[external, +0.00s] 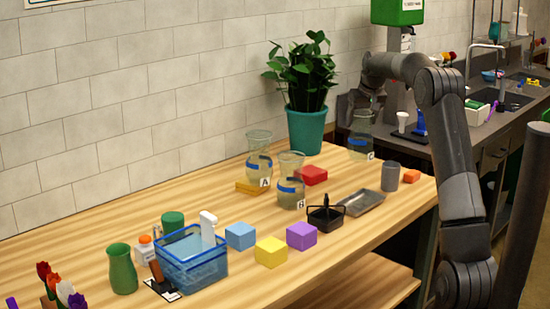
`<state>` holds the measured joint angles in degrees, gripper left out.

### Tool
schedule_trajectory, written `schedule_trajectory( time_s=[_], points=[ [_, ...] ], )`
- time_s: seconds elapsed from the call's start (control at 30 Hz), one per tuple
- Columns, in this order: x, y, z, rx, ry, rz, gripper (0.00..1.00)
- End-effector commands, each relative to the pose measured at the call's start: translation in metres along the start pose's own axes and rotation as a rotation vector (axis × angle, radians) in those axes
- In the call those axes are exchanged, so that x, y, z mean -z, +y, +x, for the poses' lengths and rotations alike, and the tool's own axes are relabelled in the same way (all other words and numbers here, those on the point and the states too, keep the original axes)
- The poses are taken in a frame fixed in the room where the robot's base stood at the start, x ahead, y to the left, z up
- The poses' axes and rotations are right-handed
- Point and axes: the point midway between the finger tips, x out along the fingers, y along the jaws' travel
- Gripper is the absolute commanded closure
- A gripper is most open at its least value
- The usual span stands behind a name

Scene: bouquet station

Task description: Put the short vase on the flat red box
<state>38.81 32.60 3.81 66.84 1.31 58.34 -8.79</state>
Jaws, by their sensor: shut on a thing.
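My gripper (364,107) is at the back right of the table, shut on the upper part of a clear glass vase labelled C (361,134). This vase is upright, has a blue band and looks shorter than the vase labelled B. I cannot tell whether its base touches the table. Vase A (258,146) stands farther left, by a flat yellow box (249,187).
A potted plant (306,130) stands left of my gripper. A grey cylinder (390,176), metal tray (362,203), black basket (325,219) and orange block (412,176) lie in front. Coloured cubes, a blue basket (192,266) and a green vase (122,268) stand nearer the camera.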

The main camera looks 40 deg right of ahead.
Motion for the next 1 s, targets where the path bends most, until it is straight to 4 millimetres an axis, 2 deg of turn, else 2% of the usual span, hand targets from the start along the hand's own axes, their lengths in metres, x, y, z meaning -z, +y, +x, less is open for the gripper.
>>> schedule_trajectory(
  time_s=[0.03,0.23,0.63,0.8,1.0],
  points=[
    [0.004,0.0,-0.008,-0.001,0.005,-0.001,0.96],
    [0.008,-0.007,-0.029,0.026,-0.001,-0.061,0.96],
    [0.0,-0.046,-0.07,0.165,0.001,-0.397,0.96],
    [-0.001,-0.059,-0.07,0.186,0.002,-0.449,0.96],
    [0.004,-0.086,-0.048,0.188,0.001,-0.451,0.96]
  ],
)
